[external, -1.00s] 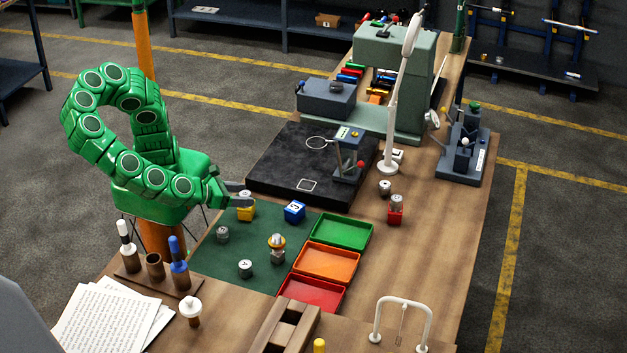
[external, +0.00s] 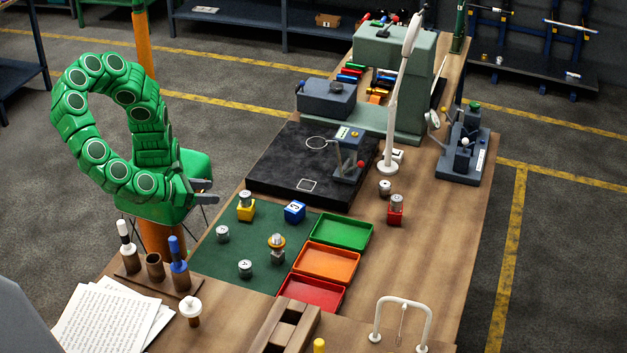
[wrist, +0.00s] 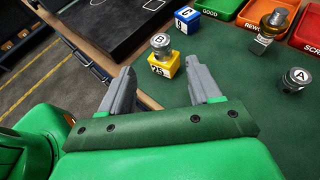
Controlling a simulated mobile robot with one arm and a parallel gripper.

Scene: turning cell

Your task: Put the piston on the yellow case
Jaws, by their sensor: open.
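A silver piston marked B (external: 245,197) sits upright on top of the yellow case (external: 246,213), at the upper left of the green mat. In the wrist view the same piston (wrist: 160,42) rests on the yellow case (wrist: 165,66), just beyond my fingertips. My gripper (external: 210,191) is open and empty, to the left of the case and apart from it. The wrist view shows its two fingers (wrist: 162,82) spread with nothing between them.
A blue case (external: 294,211) stands right of the yellow case. Other pistons (external: 222,233) and (external: 245,268) and a brass-topped part (external: 277,246) stand on the mat (external: 205,262). Green (external: 341,232), orange and red trays line its right side. A black plate (external: 270,170) lies behind.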

